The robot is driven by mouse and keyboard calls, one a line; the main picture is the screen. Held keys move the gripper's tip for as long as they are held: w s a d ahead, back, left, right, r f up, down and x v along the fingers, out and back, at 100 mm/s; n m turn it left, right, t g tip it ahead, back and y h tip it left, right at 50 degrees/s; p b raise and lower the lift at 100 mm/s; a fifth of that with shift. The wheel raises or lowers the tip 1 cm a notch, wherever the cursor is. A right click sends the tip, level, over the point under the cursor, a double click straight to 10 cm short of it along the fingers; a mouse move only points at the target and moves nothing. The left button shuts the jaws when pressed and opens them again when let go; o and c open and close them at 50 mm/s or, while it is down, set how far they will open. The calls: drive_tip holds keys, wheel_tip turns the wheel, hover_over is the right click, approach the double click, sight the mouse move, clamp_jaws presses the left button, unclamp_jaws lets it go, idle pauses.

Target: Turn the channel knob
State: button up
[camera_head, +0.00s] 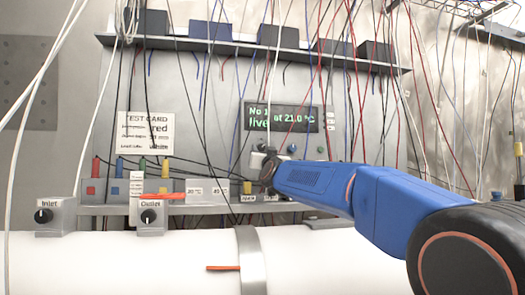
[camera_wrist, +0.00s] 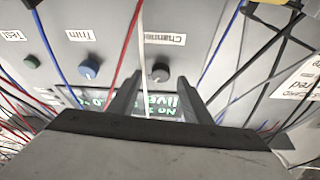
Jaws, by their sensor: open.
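The channel knob (camera_wrist: 159,72) is a small dark round knob under a "Channel" label (camera_wrist: 164,39) that shows upside down in the wrist view. My gripper (camera_wrist: 157,84) is open, its two dark fingers on either side of the knob in the picture. The gap in depth is hard to judge. A white cable runs between the fingers, just left of the knob. In the head view my gripper (camera_head: 268,168) is at the panel below the lit display (camera_head: 283,117); it crowds the knob there.
A blue trim knob (camera_wrist: 88,69) and green test knob (camera_wrist: 32,62) sit beside it. Red, blue, white and black cables hang across the panel. Inlet (camera_head: 43,216) and outlet (camera_head: 148,216) knobs stand by the white pipe (camera_head: 120,262). A shelf (camera_head: 200,45) with dark boxes runs above.

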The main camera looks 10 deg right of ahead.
sight(261, 148)
drive_tip(key=shift+x, duration=1.05)
drive_tip(key=shift+c, duration=0.4)
drive_tip(key=c, duration=1)
drive_tip(key=shift+a+m, duration=0.1)
drive_tip(key=shift+m, duration=0.5)
drive_tip(key=m+h, duration=0.2)
drive_tip(key=m, duration=0.1)
drive_tip(key=shift+a+m, duration=0.1)
drive_tip(key=shift+m, duration=0.3)
drive_tip(key=shift+m+g+h, duration=0.5)
drive_tip(key=shift+m+h, duration=0.15)
drive_tip(key=shift+m, duration=0.8)
drive_tip(key=shift+m+g+h, duration=0.5)
drive_tip(key=shift+m+h, duration=0.15)
drive_tip(key=shift+m, duration=0.8)
